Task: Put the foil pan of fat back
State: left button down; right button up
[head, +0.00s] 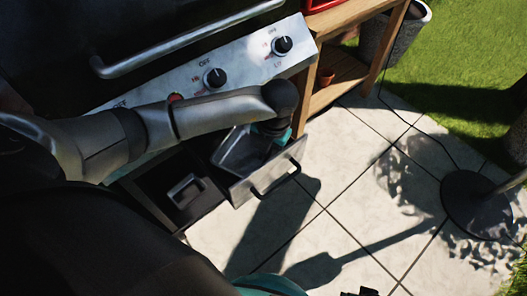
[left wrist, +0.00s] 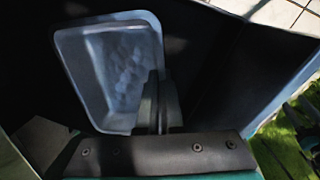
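The foil pan (head: 233,152) is a grey, shallow rectangular tray. It sits within the opened drawer (head: 243,190) at the front of the grill. In the left wrist view the pan (left wrist: 115,75) shows a bumpy, blotchy bottom; I cannot make out the fat clearly. My left gripper (head: 268,140) reaches down at the pan's right side, its fingertips partly hidden in the head view. In the left wrist view its two dark fingers (left wrist: 160,105) are close together, one on each side of the pan's wall, gripping it. Of my right gripper only dark bits (head: 364,292) show at the bottom edge.
The grill's control panel (head: 215,78) with knobs is just behind my left arm. A wooden side table (head: 345,72) stands to the right of the grill. The paved floor (head: 330,215) in front of the drawer is clear. A round dark stand base (head: 478,205) is at the right.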

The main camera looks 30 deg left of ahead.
pick_arm(q)
jog(key=c, duration=1.5)
grip_release()
jog(key=shift+f, duration=0.15)
jog(key=shift+c, duration=0.2)
jog(key=o, duration=0.5)
jog(key=shift+c, duration=0.2)
